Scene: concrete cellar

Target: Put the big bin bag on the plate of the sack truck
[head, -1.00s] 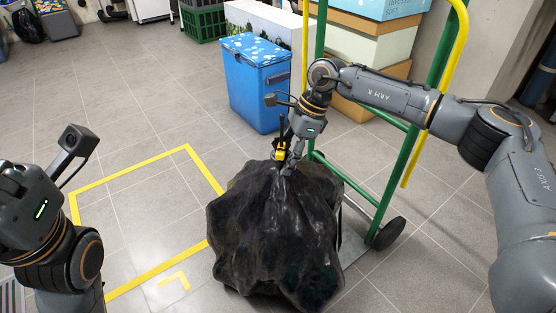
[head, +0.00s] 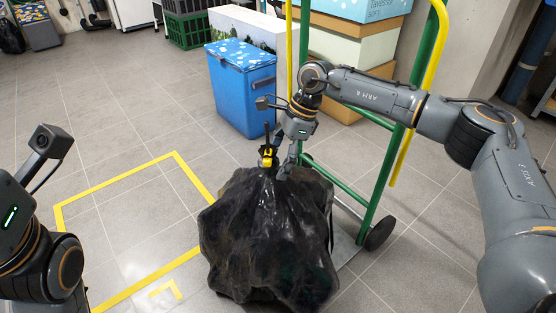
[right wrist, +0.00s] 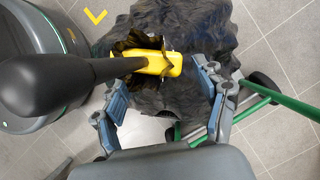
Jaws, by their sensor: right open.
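My right gripper (head: 283,166) is at the bag's top. My left gripper's fingers are out of frame.
A blue cool box (head: 240,92) and stacked boxes (head: 345,45) stand behind the truck. A truck wheel (head: 380,234) is right of the bag. A yellow floor outline (head: 120,182) to the left is empty. Open tiled floor lies beyond it.

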